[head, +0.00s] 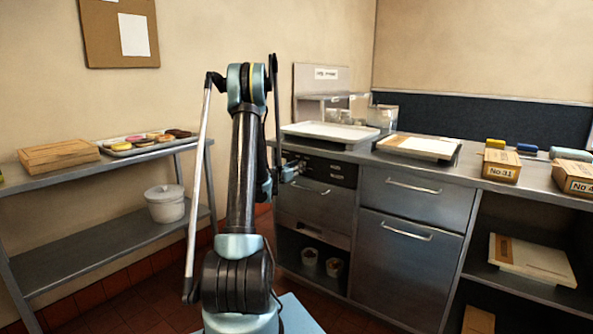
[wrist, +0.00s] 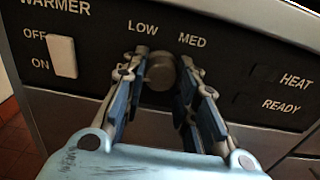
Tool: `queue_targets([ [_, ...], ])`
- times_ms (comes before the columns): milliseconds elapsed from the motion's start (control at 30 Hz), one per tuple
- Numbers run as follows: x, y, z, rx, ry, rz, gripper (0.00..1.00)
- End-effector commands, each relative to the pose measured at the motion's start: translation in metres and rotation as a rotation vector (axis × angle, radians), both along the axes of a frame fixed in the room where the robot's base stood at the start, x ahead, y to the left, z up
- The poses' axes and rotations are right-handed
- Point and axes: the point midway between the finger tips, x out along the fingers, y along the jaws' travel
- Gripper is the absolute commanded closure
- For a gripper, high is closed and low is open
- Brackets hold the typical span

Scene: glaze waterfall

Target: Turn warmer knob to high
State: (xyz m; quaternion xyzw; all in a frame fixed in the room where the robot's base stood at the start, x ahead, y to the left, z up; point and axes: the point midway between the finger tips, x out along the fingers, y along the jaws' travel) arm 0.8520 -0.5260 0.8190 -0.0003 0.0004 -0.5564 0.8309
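The warmer knob (wrist: 160,72) is a round grey knob on the dark control panel in the wrist view. It sits below and between the LOW label (wrist: 142,27) and the MED label (wrist: 192,40). No HIGH label shows, and the knob's pointer cannot be made out. My gripper (wrist: 161,75) has one finger on each side of the knob, with little space between. Whether the fingers press on it is unclear. In the head view, my gripper (head: 291,169) is at the counter-front control panel (head: 332,172), and my arm hides part of this area.
A pale OFF/ON rocker switch (wrist: 62,57) lies left of the knob. HEAT and READY labels (wrist: 283,105) are to the right. Below the panel is a drawer with a handle (head: 318,190). A white tray (head: 331,133) lies on the counter above. A shelf unit (head: 115,155) stands left.

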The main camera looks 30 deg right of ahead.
Motion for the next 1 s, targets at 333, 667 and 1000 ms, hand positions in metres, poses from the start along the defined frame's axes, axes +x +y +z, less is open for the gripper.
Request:
queue_targets([
  [333,0.0013,0.0007,0.0000,0.005,-0.012,0.003,0.97],
  [667,0.0018,0.0009,0.0000,0.064,-0.155,0.004,0.97],
  [1000,0.0020,0.0010,0.0000,0.183,-0.443,0.005,0.97],
])
